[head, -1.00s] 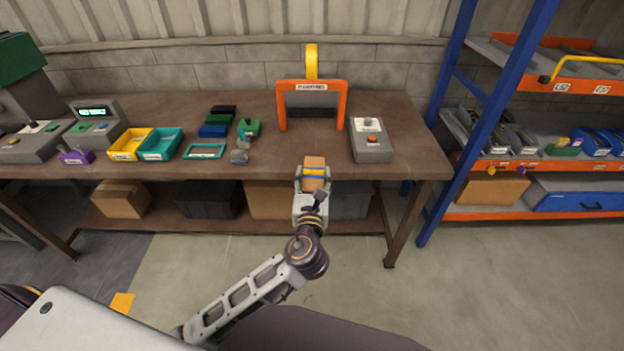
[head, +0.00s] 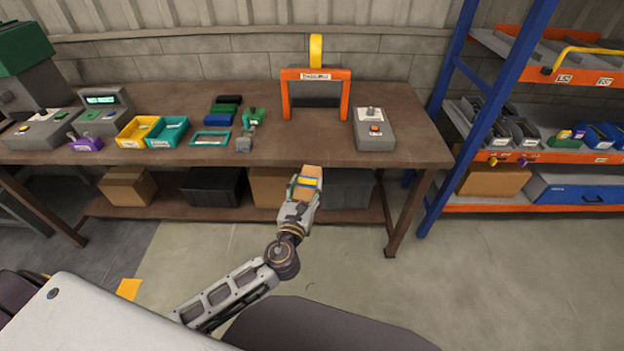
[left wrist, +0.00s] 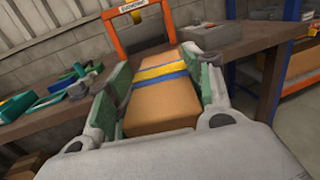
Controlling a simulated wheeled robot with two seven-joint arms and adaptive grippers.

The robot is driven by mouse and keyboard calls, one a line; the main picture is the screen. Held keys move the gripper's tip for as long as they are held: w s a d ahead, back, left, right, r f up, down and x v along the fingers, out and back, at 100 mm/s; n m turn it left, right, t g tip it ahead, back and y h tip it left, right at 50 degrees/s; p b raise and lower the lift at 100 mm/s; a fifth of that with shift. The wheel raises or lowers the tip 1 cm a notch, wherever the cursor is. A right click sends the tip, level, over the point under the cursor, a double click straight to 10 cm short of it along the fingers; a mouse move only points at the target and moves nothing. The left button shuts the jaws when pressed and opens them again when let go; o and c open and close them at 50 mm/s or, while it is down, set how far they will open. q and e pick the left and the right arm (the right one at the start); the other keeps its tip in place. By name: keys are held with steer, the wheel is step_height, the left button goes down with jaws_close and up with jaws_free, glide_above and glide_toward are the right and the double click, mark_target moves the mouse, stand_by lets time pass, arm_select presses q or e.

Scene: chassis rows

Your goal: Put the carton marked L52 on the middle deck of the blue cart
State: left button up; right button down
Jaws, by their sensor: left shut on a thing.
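A small brown carton (head: 311,173) with a blue and yellow band is held in my left gripper (head: 304,190), in front of the workbench's front edge. In the left wrist view the carton (left wrist: 160,106) lies between the two green-padded fingers, which are shut on it. No L52 marking can be read on the faces that show. A rack label at the upper right appears to read L52 or similar, but it is on the shelf edge. The blue cart is not clearly in view. My right gripper is not in view.
The brown workbench (head: 300,152) carries an orange arch (head: 345,97), a grey button box (head: 374,130), and yellow and teal bins (head: 140,131). A blue-post rack (head: 489,118) with orange shelves stands at the right. Floor (head: 340,262) before the bench is clear.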

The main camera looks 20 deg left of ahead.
arm_select(q)
steer(key=s+a+f+h, duration=0.1)
steer(key=s+a+f, duration=0.3)
steer(key=f, duration=0.4)
steer(key=shift+m, duration=0.4)
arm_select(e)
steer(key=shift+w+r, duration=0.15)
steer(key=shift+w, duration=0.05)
